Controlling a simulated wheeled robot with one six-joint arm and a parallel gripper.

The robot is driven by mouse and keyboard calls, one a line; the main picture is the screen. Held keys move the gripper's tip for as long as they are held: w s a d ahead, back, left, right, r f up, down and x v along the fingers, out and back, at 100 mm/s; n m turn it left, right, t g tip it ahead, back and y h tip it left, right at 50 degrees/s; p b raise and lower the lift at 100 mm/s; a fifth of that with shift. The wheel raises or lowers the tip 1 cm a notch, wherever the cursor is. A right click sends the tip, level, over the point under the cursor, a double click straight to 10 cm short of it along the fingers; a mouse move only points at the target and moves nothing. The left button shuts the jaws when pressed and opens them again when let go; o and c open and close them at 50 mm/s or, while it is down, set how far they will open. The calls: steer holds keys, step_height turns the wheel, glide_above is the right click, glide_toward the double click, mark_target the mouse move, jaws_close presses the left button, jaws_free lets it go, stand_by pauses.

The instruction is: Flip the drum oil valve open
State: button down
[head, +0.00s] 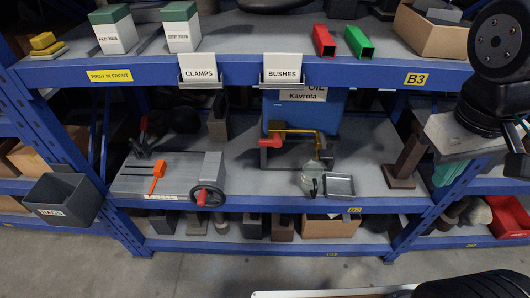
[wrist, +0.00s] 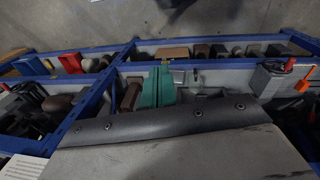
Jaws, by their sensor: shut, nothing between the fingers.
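A blue oil drum (head: 330,112) labelled "OIL Kavrota" stands on the middle shelf. In front of it is a brass-coloured pipe (head: 298,131) with a red valve handle (head: 270,142) at its left end. I cannot tell the handle's exact setting at this size. My gripper (head: 449,172) is at the right of the head view, well right of the valve and apart from it, partly hidden by my wrist. In the wrist view its teal fingers (wrist: 158,70) lie side by side, shut and empty. I cannot make out the valve in the wrist view.
A metal jug (head: 312,178) and small tray (head: 341,185) sit below the pipe. A brown post (head: 403,165) stands between my gripper and the valve. Left is a grey unit with an orange lever (head: 157,175) and red-handled wheel (head: 207,196). Blue uprights and shelf edges surround the bay.

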steer(key=w+d+f+n+h, duration=0.4)
steer(key=w+n+h, duration=0.25)
steer(key=w, duration=0.25)
steer(key=w+a+f+n+t+h, duration=0.4)
steer(key=w+a+n+t, duration=0.15)
steer(key=w+n, duration=0.5)
steer(key=w+a+f+n+t+y, duration=0.3)
steer(key=w+a+f+n+t, duration=0.45)
steer(key=a, duration=0.45)
steer(key=s+a+f+n+y, duration=0.3)
steer(key=a+f+n+y, duration=0.5)
steer(key=a+f, duration=0.6)
steer(key=shift+f+n+t+y, duration=0.3)
steer(key=shift+n+t+y, duration=0.1)
steer(key=shift+n, duration=0.65)
